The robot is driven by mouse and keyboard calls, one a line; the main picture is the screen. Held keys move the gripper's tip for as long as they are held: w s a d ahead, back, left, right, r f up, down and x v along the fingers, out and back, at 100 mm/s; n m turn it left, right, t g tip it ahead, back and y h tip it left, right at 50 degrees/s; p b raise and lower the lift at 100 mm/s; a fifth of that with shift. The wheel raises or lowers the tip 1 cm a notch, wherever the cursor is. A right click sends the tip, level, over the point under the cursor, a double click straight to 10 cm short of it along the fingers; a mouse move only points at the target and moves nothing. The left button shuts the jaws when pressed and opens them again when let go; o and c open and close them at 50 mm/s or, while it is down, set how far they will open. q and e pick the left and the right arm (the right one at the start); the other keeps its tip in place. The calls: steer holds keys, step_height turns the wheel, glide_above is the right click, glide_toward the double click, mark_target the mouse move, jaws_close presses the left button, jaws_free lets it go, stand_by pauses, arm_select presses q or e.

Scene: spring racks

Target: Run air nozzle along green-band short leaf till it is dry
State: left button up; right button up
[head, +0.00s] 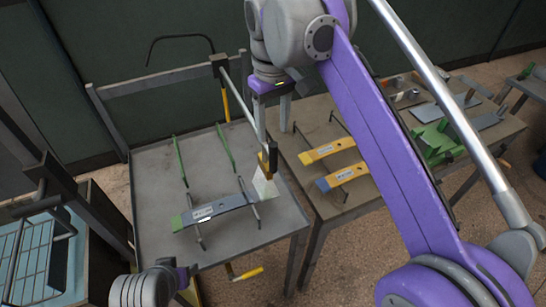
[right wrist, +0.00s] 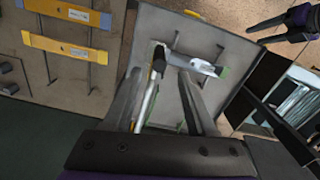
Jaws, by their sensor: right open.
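The green-band short leaf (head: 222,207) is a dark blue-grey bar with a green left end and a pale label. It lies across the near part of the grey table; in the right wrist view it (right wrist: 195,65) shows beyond my fingers. The air nozzle (head: 269,158) is black and yellow, on a silver tube, with a pale cone beneath it at the leaf's right end. My right gripper (head: 272,113) is open above the nozzle; in the wrist view the tube (right wrist: 148,100) shows between its fingers (right wrist: 160,82). My left gripper (head: 188,275) is low at left, its jaws unclear.
Green rods (head: 180,160) stand on the grey table (head: 150,125). Two yellow leaves (head: 327,149) lie on the brown table (head: 300,115) to the right, beside green equipment (head: 435,140). A dark post frame and blue grid bin (head: 35,255) stand at left.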

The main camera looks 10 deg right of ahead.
mark_target(273, 158)
step_height(273, 158, down, 10)
steer(key=shift+f+b, duration=0.15)
steer(key=shift+b, duration=0.45)
jaws_close()
stand_by(1.1)
